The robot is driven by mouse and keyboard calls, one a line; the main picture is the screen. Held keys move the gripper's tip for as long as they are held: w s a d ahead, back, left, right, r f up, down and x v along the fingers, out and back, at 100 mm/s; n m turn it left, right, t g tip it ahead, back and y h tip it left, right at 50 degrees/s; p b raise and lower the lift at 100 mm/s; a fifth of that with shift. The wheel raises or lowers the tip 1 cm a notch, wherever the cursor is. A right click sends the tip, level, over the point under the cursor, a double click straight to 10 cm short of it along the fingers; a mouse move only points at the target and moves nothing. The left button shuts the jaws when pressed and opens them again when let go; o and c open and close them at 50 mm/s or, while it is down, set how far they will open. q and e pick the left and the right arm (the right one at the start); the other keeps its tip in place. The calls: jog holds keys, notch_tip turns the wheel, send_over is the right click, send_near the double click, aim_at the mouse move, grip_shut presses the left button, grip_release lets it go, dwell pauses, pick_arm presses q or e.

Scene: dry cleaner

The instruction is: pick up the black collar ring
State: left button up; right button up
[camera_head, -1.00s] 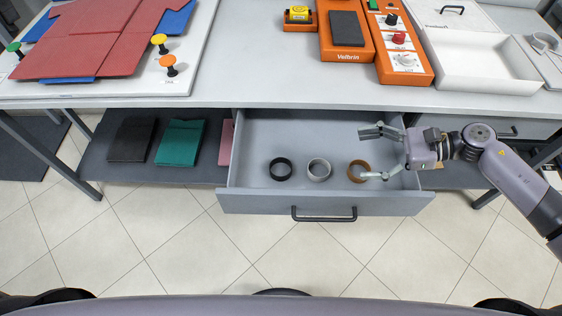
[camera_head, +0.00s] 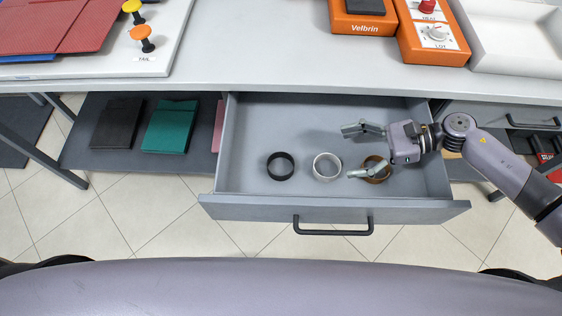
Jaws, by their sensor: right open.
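The black collar ring (camera_head: 280,166) lies in the open grey drawer (camera_head: 335,208), leftmost of three rings. A white-grey ring (camera_head: 327,167) lies in the middle, and a brown ring (camera_head: 376,169) lies at the right. My right gripper (camera_head: 354,152) comes in from the right over the drawer, its fingers spread wide and pointing left. Nothing is between the fingers. The nearer finger partly covers the brown ring. The black ring is to the left of the fingertips, apart from them. My left gripper is not in view.
The grey tabletop (camera_head: 270,72) overhangs behind the drawer. Orange devices (camera_head: 434,33) and a white tray (camera_head: 512,38) stand on it. Dark and green folded pieces (camera_head: 170,127) lie on the shelf left of the drawer. The drawer's left part is clear.

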jog(key=p, duration=0.3)
send_near(268, 166)
jog(key=p+x, duration=0.1)
jog(key=x, duration=0.3)
jog(key=shift+a+f, duration=0.2)
jog(key=shift+a, duration=0.15)
jog(key=shift+a+f, duration=0.15)
jog(key=shift+a, duration=0.1)
jog(key=c, duration=0.8)
